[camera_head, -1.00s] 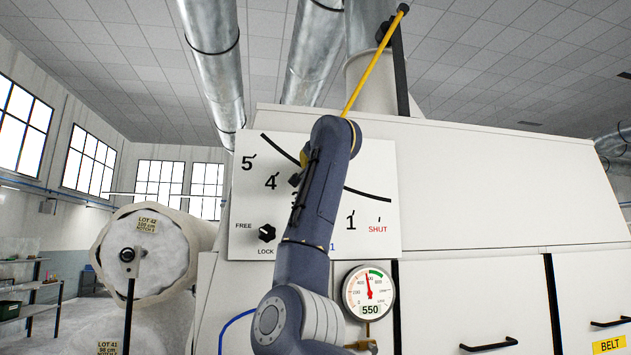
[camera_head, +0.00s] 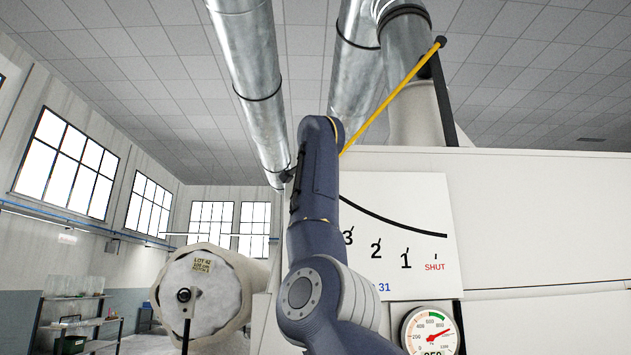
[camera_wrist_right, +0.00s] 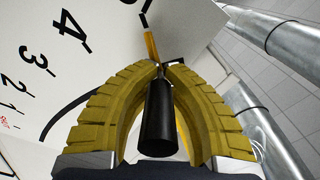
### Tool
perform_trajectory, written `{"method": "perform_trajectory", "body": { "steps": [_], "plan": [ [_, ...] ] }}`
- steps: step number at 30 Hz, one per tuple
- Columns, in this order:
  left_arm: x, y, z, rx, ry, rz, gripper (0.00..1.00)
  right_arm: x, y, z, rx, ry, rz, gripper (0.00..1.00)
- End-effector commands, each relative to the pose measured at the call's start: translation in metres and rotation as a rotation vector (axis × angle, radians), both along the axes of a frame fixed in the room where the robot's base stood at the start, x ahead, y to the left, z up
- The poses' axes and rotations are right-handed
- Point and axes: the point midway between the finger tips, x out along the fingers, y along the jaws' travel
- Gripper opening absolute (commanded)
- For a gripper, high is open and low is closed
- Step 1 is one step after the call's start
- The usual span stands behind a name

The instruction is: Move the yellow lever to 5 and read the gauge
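On the plate, 3, 2, 1 and SHUT show; my arm covers the left part in the head view. My left gripper is not in view.
A large roll tagged LOT 42 (camera_head: 220,300) stands left of the machine. A metal duct (camera_head: 255,85) comes down close behind my right arm's upper end in the picture. The machine's white housing (camera_head: 540,220) fills the right.

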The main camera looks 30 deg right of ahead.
Motion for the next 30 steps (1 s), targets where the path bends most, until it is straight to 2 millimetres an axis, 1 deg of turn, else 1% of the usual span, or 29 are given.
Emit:
{"method": "perform_trajectory", "body": {
  "steps": [1, 4, 5, 6, 16, 24, 30],
  "plan": [
    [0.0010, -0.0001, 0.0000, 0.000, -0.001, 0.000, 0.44, -0.0052, 0.0094, 0.0115, -0.006, -0.026, 0.012, 0.00],
    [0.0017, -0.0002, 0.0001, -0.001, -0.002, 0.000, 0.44, -0.0051, 0.0107, 0.0119, -0.008, -0.026, 0.014, 0.00],
    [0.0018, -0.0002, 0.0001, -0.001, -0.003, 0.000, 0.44, -0.0052, 0.0110, 0.0120, -0.008, -0.026, 0.014, 0.08],
    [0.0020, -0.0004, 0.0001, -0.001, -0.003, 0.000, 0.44, -0.0051, 0.0111, 0.0122, -0.008, -0.027, 0.014, 0.13],
    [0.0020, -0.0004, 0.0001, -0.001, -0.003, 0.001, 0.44, -0.0025, 0.0100, 0.0083, -0.007, -0.018, 0.013, 0.51],
    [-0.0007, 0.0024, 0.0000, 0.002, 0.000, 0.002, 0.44, -0.0021, 0.0068, 0.0061, -0.005, -0.014, 0.009, 0.51],
    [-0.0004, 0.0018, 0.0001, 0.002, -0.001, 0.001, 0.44, -0.0079, 0.0112, 0.0064, -0.005, -0.015, 0.010, 0.51]
  ]
}}
